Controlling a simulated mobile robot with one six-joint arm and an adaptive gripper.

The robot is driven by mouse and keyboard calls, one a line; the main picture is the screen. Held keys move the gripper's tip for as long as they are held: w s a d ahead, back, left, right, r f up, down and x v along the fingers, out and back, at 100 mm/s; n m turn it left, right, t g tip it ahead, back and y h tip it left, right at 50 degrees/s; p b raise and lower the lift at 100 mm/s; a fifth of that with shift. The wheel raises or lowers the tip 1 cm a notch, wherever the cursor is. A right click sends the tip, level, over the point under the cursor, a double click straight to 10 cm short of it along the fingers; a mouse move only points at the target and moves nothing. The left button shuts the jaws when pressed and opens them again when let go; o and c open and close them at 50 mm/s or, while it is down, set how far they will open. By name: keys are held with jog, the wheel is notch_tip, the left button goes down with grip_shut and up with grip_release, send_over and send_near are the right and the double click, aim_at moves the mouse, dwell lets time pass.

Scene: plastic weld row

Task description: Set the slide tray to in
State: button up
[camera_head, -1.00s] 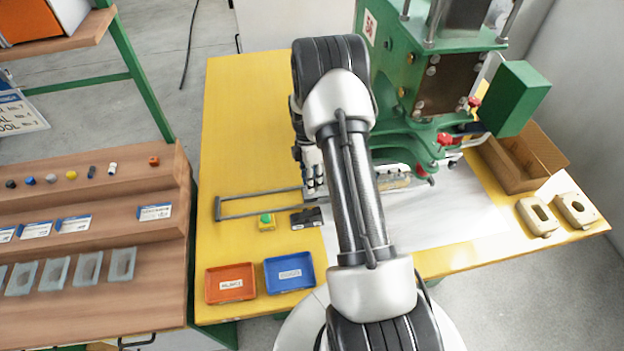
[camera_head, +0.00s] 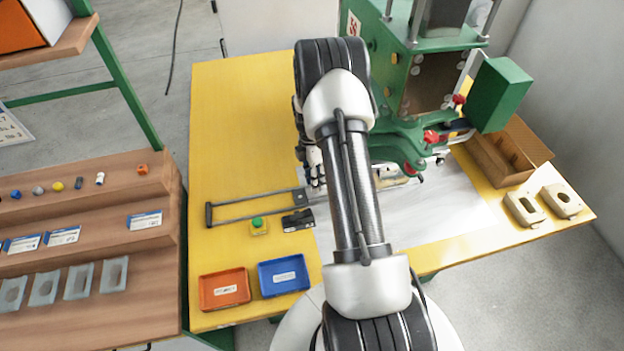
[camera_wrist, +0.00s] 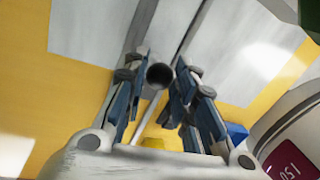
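The slide rails (camera_head: 255,207), a long grey metal frame, lie on the yellow table and run left from the green press. The slide tray is mostly hidden behind my arm in the head view; a metal piece shows right of the arm, under the press. My gripper (camera_head: 315,172) is low at the right end of the rails, partly covered by my arm. In the wrist view, a dark round knob (camera_wrist: 160,75) on a thin rod sits between the fingers of my gripper (camera_wrist: 158,82). The fingers look apart, with gaps beside the knob; I see no clear contact.
The green press (camera_head: 400,130) with red knobs stands right of my arm. An orange tray (camera_head: 224,306) and a blue tray (camera_head: 262,280) are in front. The table's back left is clear.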

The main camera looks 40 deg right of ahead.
jog(key=shift+o, duration=1.3)
jog(key=shift+s+d, duration=0.15)
jog(key=shift+d, duration=0.05)
jog(key=shift+o, duration=1)
jog(key=shift+a, duration=0.1)
notch_tip(320, 180, up, 12)
jog(key=w, duration=0.2)
jog(key=shift+w+d, duration=0.15)
jog(key=shift+d, duration=0.15)
